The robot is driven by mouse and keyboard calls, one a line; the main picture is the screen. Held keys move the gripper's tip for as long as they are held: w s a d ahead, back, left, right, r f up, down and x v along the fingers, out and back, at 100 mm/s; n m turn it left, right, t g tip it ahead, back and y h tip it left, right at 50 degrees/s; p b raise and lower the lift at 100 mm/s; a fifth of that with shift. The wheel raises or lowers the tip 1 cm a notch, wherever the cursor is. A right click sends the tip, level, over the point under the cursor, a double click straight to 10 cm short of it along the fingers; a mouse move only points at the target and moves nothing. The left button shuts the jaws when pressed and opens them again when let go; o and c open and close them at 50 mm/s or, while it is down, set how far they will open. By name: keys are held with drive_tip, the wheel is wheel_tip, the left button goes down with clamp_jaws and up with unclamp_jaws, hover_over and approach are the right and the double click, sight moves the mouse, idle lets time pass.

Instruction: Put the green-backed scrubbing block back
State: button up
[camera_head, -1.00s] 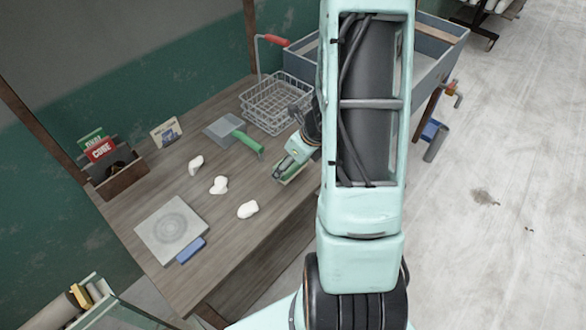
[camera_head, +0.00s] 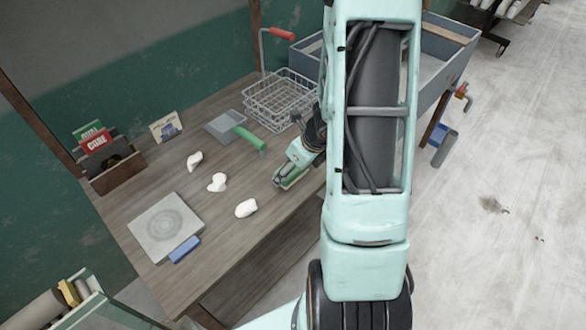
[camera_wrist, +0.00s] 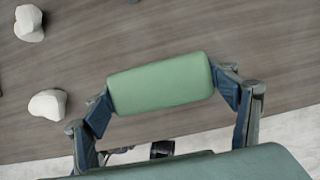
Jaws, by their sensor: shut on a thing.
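The green-backed scrubbing block (camera_wrist: 160,83) lies between the two fingers of my gripper (camera_wrist: 162,98) in the wrist view, its green back facing the camera. My gripper (camera_head: 288,178) is shut on it. In the head view the block (camera_head: 294,180) shows as a green strip at the fingers, near the front edge of the wooden table (camera_head: 225,250). The block is over the tabletop, and I cannot tell whether it touches the wood. Its underside is hidden.
White lumps (camera_head: 246,208), a square slab (camera_head: 164,228), a blue block (camera_head: 184,249) and a wooden box (camera_head: 117,171) are further left.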

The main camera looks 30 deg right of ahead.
drive_tip(key=o, duration=1.2)
drive_tip(key=shift+r+p, duration=0.3)
drive_tip(key=shift+p, duration=0.1)
drive_tip(key=p+v, duration=0.5)
drive_tip(key=v, duration=0.6)
drive_tip(key=shift+s+r, duration=0.1)
drive_tip(key=shift+r, duration=0.25)
